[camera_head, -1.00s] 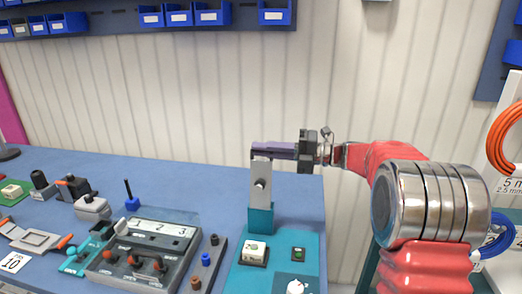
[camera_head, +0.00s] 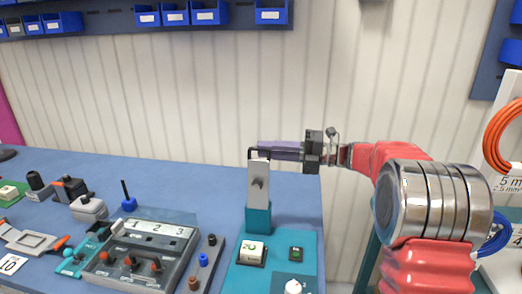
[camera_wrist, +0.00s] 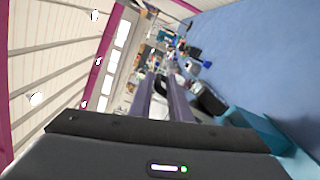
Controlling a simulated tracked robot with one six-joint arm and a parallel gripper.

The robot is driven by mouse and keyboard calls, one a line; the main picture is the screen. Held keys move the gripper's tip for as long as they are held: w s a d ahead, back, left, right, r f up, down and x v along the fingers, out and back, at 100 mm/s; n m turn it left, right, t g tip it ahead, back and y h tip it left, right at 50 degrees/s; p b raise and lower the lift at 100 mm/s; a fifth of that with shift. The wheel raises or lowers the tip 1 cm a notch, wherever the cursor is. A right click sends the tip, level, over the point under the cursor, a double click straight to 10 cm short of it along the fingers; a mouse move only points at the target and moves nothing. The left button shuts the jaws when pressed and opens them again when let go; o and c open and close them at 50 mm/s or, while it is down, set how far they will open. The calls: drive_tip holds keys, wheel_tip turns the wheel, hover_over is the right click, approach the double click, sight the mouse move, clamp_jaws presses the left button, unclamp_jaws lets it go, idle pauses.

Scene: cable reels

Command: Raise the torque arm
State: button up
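An upright test stand with a grey plate (camera_head: 258,183) and a teal foot (camera_head: 258,220) stands near the back right of the bench. A small knob sits on the plate. A thin black bracket-like part, possibly the torque arm (camera_head: 251,153), shows at its top; I cannot tell for sure. My gripper (camera_head: 262,150) reaches in from the right, its purple fingers level at the stand's top. In the wrist view my gripper (camera_wrist: 164,78) shows its two fingers apart, with a dark loop between or beyond them. Whether they touch it is unclear.
A grey switch box (camera_head: 150,250) and small parts lie left. Blue bins (camera_head: 205,14) hang on the wall. An orange cable coil (camera_head: 508,135) hangs right.

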drive_tip(key=v, duration=1.1)
drive_tip(key=shift+d, duration=0.25)
drive_tip(key=shift+s+f, duration=0.1)
drive_tip(key=shift+f, duration=0.05)
